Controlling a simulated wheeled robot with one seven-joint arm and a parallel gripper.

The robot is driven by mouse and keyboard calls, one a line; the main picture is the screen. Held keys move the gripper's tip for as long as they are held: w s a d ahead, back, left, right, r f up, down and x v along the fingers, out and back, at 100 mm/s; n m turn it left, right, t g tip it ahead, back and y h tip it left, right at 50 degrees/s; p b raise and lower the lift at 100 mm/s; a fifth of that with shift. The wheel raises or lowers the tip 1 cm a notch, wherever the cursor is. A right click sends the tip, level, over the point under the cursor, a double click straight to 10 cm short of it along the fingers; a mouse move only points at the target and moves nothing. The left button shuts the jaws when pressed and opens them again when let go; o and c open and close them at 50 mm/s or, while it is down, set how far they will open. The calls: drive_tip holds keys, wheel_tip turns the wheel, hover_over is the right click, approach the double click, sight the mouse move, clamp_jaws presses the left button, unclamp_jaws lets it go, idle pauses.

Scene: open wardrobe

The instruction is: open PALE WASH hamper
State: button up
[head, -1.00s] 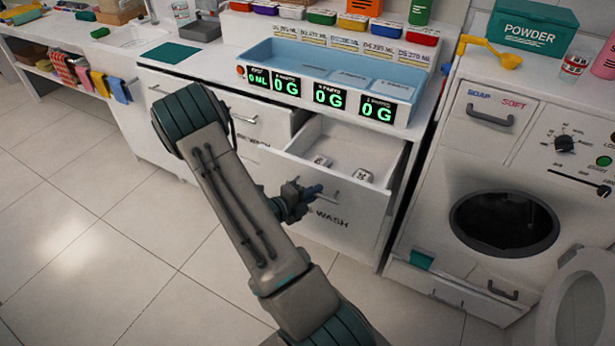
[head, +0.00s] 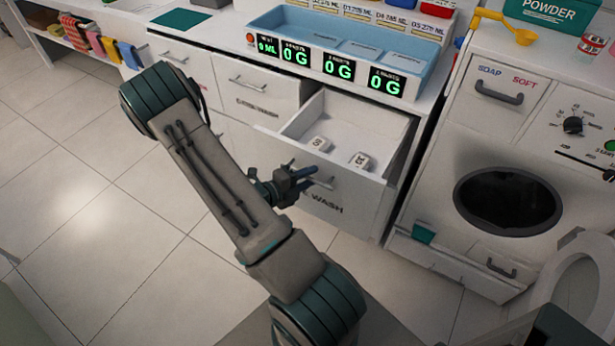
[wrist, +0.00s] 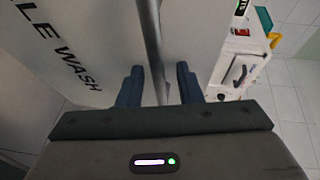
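The PALE WASH hamper (head: 345,207) is a white pull-out drawer, standing well out of the counter front. Its lettering is partly hidden in the head view; "LE WASH" shows on its front panel (wrist: 45,75) in the wrist view. Two small white blocks lie inside it. My gripper (head: 312,177) is at the grey bar handle (head: 322,183). In the wrist view the bar handle (wrist: 152,45) runs between the two blue fingers of my gripper (wrist: 158,80). The exact contact is hard to see.
A washing machine (head: 480,130) stands to the right, with a round open door (head: 580,285) at the lower right. A closed drawer (head: 250,82) is left of the hamper. A blue tray (head: 275,22) with displays sits above. Tiled floor (head: 75,200) is clear at left.

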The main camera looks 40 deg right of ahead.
drive_tip(key=v, duration=1.4)
idle(0.4)
